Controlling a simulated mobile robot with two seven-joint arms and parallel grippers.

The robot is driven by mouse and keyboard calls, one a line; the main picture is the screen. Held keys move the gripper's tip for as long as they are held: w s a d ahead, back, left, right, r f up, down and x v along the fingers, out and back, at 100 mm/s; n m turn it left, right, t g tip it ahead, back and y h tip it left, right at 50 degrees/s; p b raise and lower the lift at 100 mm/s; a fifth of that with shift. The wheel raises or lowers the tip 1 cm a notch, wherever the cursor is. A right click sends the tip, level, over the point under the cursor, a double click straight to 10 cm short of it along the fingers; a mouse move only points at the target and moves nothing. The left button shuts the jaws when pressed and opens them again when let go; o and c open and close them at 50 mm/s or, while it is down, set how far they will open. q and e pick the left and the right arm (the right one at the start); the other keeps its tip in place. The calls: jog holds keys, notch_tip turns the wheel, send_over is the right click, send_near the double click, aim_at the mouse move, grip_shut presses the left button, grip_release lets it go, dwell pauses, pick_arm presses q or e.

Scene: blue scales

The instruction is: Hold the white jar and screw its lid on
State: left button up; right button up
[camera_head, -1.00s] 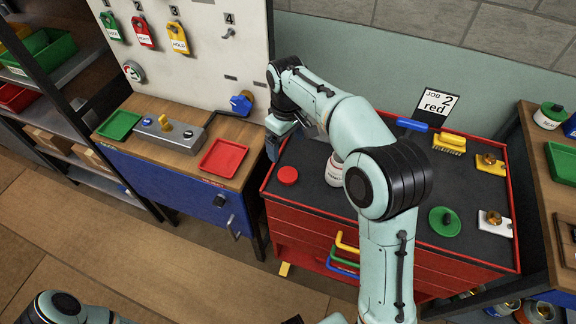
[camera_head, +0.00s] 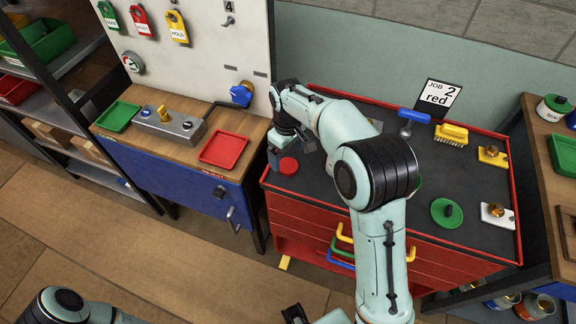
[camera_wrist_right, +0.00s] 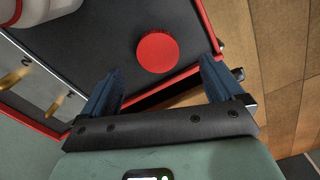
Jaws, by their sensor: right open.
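The red lid (camera_head: 288,166) lies flat on the dark top of the red cabinet, near its left edge. It also shows in the right wrist view (camera_wrist_right: 158,52), just beyond and between my fingertips, untouched. My right gripper (camera_head: 275,157) is at the lid; its blue fingers are spread and empty in the right wrist view (camera_wrist_right: 160,75). The white jar (camera_wrist_right: 42,9) shows only partly at the top left of the right wrist view; in the head view my right arm hides it. A dark part at the bottom edge, perhaps my left gripper (camera_head: 295,313), is cut off.
The red cabinet (camera_head: 464,245) has a raised red rim. Its top also carries a blue-handled tool (camera_head: 413,117), a yellow brush (camera_head: 451,134) and a green round piece (camera_head: 446,213). A bench with a red tray (camera_head: 223,150) stands to the left.

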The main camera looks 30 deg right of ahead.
aim_at(288, 165)
notch_tip(288, 165, down, 5)
jog(key=shift+d+f, duration=0.1)
jog(key=shift+d, duration=0.05)
dwell(0.4)
jog(key=c, duration=1.1)
